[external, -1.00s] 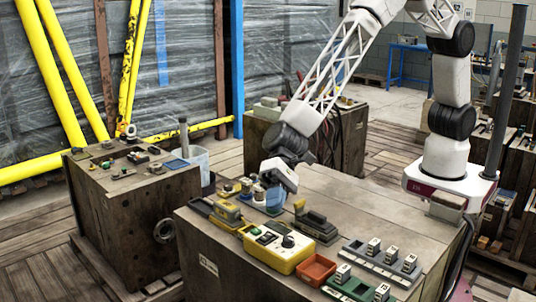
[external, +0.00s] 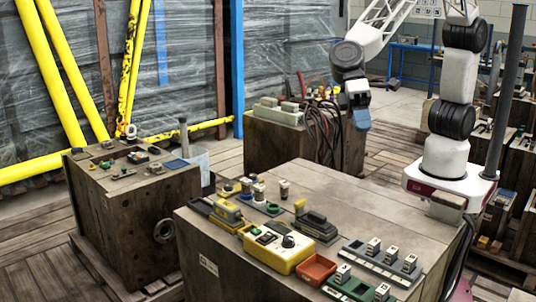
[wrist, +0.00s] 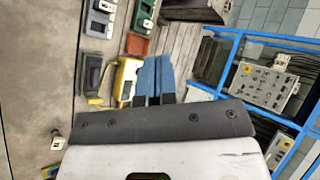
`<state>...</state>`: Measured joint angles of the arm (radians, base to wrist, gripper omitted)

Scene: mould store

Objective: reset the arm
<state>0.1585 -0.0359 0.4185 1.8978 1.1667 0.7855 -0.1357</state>
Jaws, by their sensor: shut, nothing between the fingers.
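My gripper (external: 362,122) hangs in the air above the rear of the main workbench (external: 345,190), to the left of my base. Its blue fingers point down, and nothing is held. In the wrist view the two blue fingers (wrist: 156,72) lie side by side, closed together. A small pale-topped piece (external: 284,190) stands upright on the bench, well below and left of the gripper.
The bench's front holds a yellow control box (external: 278,250), an orange tray (external: 316,268), a grey rack (external: 382,264) and a green tray (external: 350,290). Cables (external: 322,135) hang behind near my gripper. The bench's right middle is clear.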

